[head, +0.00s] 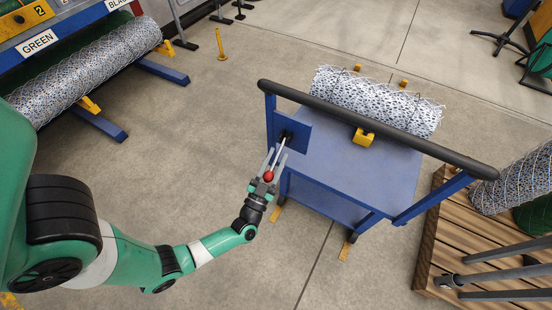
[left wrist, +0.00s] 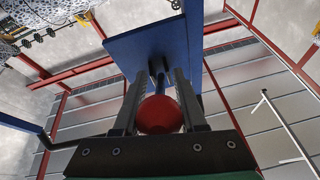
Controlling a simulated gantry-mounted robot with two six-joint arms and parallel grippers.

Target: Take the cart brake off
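The blue cart (head: 340,165) stands in the middle of the head view with a black push bar (head: 380,128) across its near side. A brake lever (head: 281,148) with a red knob (head: 268,176) sticks out from a blue plate (head: 297,133) at the cart's left. My left gripper (head: 276,160) reaches it from below left, one finger on each side of the lever. In the left wrist view the red knob (left wrist: 160,115) sits between the fingers near the palm and fills the gap, so the gripper looks shut on it. My right gripper is not in view.
A mesh roll (head: 375,100) lies on the cart, held by yellow chocks (head: 363,137). A wooden pallet (head: 440,240) with more rolls and grey rods is close on the right. A machine with a mesh roll (head: 85,70) stands upper left.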

